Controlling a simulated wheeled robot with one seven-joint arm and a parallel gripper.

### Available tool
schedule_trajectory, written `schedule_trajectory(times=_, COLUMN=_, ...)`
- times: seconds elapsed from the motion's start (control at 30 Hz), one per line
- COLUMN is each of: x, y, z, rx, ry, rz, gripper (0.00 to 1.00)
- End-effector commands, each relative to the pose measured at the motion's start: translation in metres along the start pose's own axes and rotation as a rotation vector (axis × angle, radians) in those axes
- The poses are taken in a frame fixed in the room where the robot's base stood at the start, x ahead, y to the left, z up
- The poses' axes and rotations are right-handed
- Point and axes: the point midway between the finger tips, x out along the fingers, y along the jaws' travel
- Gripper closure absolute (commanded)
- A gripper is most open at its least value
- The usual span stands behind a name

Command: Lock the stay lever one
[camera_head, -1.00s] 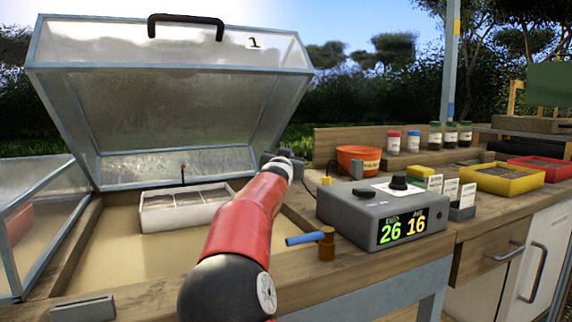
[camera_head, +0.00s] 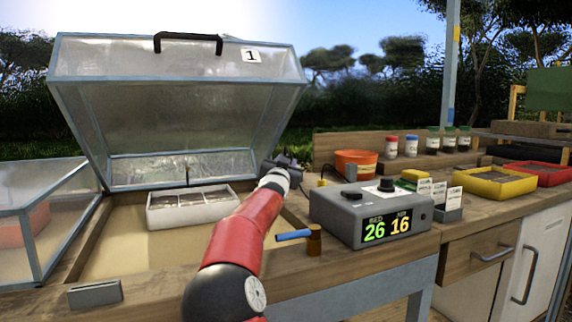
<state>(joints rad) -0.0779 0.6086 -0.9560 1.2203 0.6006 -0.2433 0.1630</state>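The cover marked 1 (camera_head: 180,100) is a clear lid with a grey-blue frame and a black handle (camera_head: 188,37). It stands raised and tilted back over the sandy bed. My gripper (camera_head: 287,160) is small and dark at the end of my red arm, near the lower right corner of the raised cover. I cannot tell whether it touches the frame or whether its fingers are open. A short lever with a blue grip (camera_head: 293,236) sits on a brass-brown post (camera_head: 315,240) at the front edge, pointing left. I cannot tell whether it is the stay lever.
A grey control box (camera_head: 370,212) reading 26 and 16 stands right of my arm. An orange pot (camera_head: 356,161) is behind it. A white tray (camera_head: 194,219) lies in the bed. Another clear cover (camera_head: 45,215) stands at left. Yellow and red trays are farther right.

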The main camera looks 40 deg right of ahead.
Motion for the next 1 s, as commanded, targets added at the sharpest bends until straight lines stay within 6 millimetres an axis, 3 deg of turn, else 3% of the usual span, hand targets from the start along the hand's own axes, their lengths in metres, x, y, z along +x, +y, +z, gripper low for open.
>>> schedule_trajectory(times=0.27, x=-0.003, y=0.0, z=0.001, rx=0.0, ry=0.0, rz=0.0, gripper=0.68)
schedule_trajectory(times=0.7, x=-0.066, y=-0.002, z=0.001, rx=0.003, ry=-0.001, rz=-0.003, gripper=0.68)
schedule_trajectory(times=1.0, x=-0.079, y=0.0, z=0.001, rx=-0.001, ry=0.0, rz=0.0, gripper=0.68)
